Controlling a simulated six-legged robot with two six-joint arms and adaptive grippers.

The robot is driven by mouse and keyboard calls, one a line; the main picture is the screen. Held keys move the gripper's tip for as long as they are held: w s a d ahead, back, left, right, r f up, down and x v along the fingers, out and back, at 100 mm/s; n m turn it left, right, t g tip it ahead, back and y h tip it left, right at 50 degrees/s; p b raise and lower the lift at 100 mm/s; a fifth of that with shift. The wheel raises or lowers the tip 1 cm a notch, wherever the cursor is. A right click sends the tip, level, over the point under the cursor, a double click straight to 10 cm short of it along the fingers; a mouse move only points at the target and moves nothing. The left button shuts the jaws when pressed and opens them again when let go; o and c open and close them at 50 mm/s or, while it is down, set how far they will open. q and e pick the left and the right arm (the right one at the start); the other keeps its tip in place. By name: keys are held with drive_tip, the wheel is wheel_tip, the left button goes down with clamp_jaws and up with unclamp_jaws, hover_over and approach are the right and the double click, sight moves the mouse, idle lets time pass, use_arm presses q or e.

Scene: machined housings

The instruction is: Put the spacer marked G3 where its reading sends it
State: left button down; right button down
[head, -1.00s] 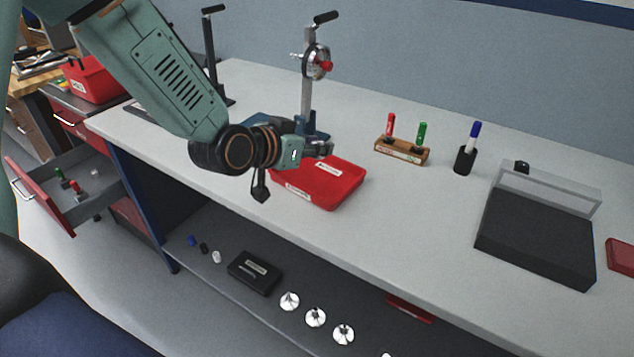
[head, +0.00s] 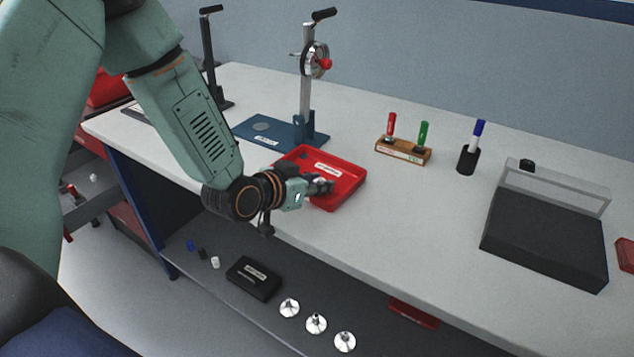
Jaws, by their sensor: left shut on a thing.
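My left gripper (head: 325,187) is over the front part of the red tray (head: 352,168), low and close to it. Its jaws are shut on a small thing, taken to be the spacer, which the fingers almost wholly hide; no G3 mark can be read. The red tray lies on the bench with white labels on it, and a small dark spot shows near its back left corner. A dial gauge (head: 315,62) sits on an upright post behind the tray, over a blue base (head: 262,130). My right gripper is not in view.
A wooden holder (head: 402,151) with red and green markers, a black cup (head: 467,160) with a blue marker, and a dark box (head: 545,240) with a clear cover stand to the right. The lower shelf holds a black case (head: 254,278) and several small parts. Mid-bench is clear.

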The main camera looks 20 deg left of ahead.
use_arm(q)
drive_tip(key=shift+s+a+f, duration=0.1)
drive_tip(key=shift+s, duration=0.05)
drive_tip(key=c, duration=1.5)
unclamp_jaws()
drive_tip(key=shift+a, duration=0.15)
drive_tip(key=shift+o, duration=2.1)
drive_tip(key=shift+f, duration=0.1)
drive_tip(key=shift+r, duration=0.35)
drive_tip(key=p+v, duration=0.2)
drive_tip(key=v, duration=0.4)
drive_tip(key=shift+s+r+p, duration=0.15)
drive_tip(key=shift+p, duration=0.15)
drive_tip(key=p+v, duration=0.2)
drive_tip(key=shift+s+r, duration=0.2)
drive_tip(key=shift+s, duration=0.1)
drive_tip(key=shift+p+v, duration=1.25)
drive_tip(key=shift+v, duration=0.05)
drive_tip(key=shift+f, duration=0.1)
